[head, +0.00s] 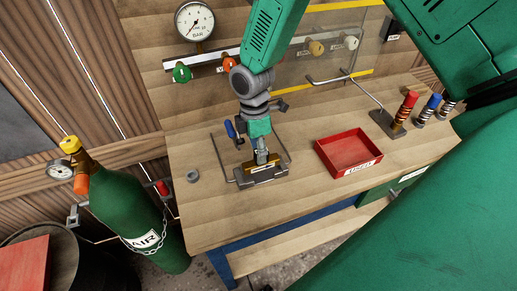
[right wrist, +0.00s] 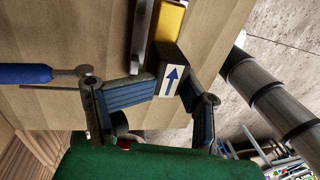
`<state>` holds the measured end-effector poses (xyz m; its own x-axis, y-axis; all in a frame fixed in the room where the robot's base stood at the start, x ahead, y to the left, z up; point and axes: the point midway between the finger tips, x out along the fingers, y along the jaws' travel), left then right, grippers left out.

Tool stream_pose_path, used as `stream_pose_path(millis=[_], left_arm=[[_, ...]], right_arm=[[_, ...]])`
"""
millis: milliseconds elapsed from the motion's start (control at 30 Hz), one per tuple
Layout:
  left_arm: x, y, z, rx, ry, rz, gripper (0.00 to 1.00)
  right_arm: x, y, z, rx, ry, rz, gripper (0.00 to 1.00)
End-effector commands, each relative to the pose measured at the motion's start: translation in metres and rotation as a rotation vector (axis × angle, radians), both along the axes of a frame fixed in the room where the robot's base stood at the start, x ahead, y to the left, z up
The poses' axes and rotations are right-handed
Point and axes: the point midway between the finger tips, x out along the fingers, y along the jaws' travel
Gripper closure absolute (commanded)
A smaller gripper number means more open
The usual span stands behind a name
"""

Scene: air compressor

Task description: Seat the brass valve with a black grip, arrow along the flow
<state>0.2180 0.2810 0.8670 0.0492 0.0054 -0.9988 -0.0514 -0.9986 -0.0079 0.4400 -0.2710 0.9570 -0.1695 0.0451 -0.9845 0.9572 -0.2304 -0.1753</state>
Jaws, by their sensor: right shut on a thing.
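My right gripper (head: 261,152) reaches down from the top of the head view over a grey fixture (head: 262,175) on the bench. In the right wrist view its two fingers (right wrist: 172,88) are shut on the black grip (right wrist: 168,58) of the brass valve (right wrist: 170,22). A white label with a blue arrow (right wrist: 172,80) shows between the fingers; the arrow points up the picture. In the head view the brass body (head: 265,163) is at the top of the fixture; I cannot tell whether it is fully seated. My left gripper is not in view.
A blue-handled tool (head: 230,129) is close left of the gripper and fixture. A red tray (head: 348,152) is to the right, before a rack of coloured-handled parts (head: 404,110). A grey ring (head: 193,176) lies left. A pressure gauge (head: 194,21) and valves are on the back panel.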

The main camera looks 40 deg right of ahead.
Motion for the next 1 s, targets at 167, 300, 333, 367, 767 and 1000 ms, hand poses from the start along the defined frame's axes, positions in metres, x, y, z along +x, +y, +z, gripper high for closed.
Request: stream_pose_path(millis=[167, 300, 333, 367, 767, 1000], left_arm=[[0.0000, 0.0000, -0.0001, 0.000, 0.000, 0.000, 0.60], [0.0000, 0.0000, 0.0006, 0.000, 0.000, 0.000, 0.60], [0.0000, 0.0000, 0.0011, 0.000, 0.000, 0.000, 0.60], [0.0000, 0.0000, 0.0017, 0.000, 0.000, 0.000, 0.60], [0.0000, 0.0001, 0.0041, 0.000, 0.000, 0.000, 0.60], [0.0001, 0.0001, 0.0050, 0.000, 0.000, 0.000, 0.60]], right_arm=[[0.0000, -0.0002, 0.0000, 0.000, 0.000, 0.000, 1.00], [-0.0001, -0.0002, 0.0002, 0.000, 0.000, 0.000, 1.00], [-0.0001, -0.0002, 0.0003, 0.000, 0.000, 0.000, 1.00], [-0.0002, -0.0002, 0.0005, 0.000, 0.000, 0.000, 1.00], [-0.0001, 0.0000, -0.0001, 0.001, 0.000, 0.000, 1.00], [-0.0001, 0.0001, 0.0002, 0.000, 0.000, 0.000, 1.00]])
